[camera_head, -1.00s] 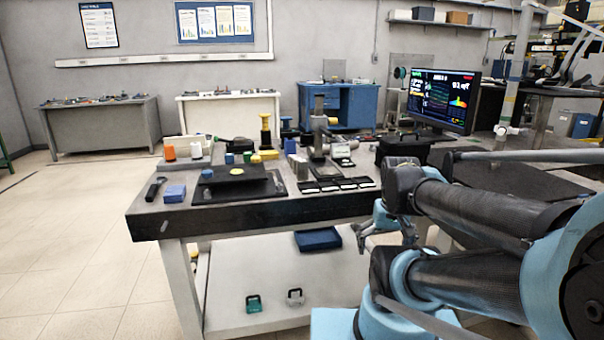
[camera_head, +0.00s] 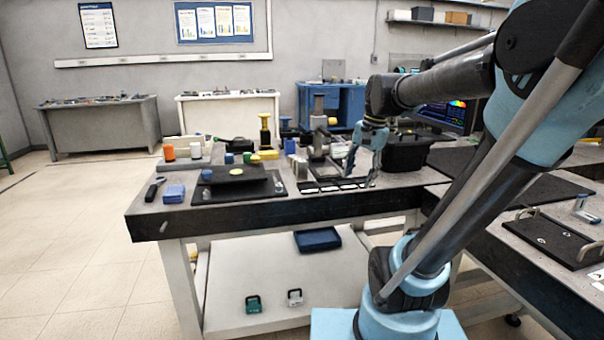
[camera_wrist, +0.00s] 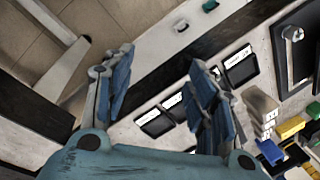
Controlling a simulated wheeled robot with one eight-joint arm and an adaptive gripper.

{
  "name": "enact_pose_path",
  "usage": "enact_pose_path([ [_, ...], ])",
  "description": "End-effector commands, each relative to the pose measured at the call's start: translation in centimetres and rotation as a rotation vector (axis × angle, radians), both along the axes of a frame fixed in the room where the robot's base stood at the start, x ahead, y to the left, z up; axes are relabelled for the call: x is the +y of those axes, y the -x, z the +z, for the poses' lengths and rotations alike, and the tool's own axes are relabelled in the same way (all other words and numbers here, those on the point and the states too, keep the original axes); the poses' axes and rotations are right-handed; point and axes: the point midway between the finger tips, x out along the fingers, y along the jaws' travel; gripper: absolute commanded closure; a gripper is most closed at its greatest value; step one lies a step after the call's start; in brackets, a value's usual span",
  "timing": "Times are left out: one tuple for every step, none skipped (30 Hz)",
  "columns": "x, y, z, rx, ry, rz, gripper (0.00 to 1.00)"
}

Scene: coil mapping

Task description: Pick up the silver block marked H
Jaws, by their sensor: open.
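A small silver block with a handle (camera_head: 295,297) sits on the lower shelf, right of a teal one (camera_head: 253,304). In the wrist view, a silver piece (camera_wrist: 181,25) past the bench's front edge appears to be the same block. No H is readable on either. My gripper (camera_head: 361,178) points down over the right front of the bench, above the row of black label holders (camera_head: 333,186). In the wrist view my gripper (camera_wrist: 161,60) is open, its fingers wide apart with nothing between them.
The bench top (camera_head: 160,211) holds a black plate (camera_head: 236,190), a blue block (camera_head: 174,193), a stand (camera_head: 318,137) and coloured pieces. A side bench (camera_head: 575,285) stands at right. Floor at left is clear.

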Motion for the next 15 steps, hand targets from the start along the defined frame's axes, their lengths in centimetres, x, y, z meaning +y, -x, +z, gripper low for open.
enact_pose_path([
  [0.7, -1.5, 1.2, 0.017, -0.017, -0.039, 0.48],
  [1.0, -2.2, 1.8, 0.027, -0.026, -0.065, 0.48],
  [1.5, -3.2, 2.6, 0.041, -0.039, -0.099, 0.48],
  [2.0, -4.0, 3.2, 0.054, -0.049, -0.125, 0.48],
  [2.4, -4.7, 3.8, 0.066, -0.058, -0.150, 0.48],
  [2.9, -5.7, 4.5, 0.083, -0.069, -0.183, 0.48],
  [3.3, -6.5, 5.0, 0.094, -0.078, -0.209, 0.48],
  [3.7, -7.3, 5.6, 0.107, -0.088, -0.236, 0.48],
  [4.3, -8.3, 6.2, 0.123, -0.097, -0.270, 0.48],
  [4.7, -9.1, 6.7, 0.137, -0.105, -0.295, 0.48],
  [5.1, -9.9, 7.2, 0.151, -0.113, -0.320, 0.48],
  [5.7, -10.9, 7.8, 0.169, -0.122, -0.354, 0.48],
  [6.2, -11.6, 8.2, 0.183, -0.128, -0.380, 0.48],
  [6.6, -12.4, 8.6, 0.197, -0.135, -0.404, 0.48],
  [7.2, -13.5, 9.2, 0.216, -0.145, -0.437, 0.48],
])
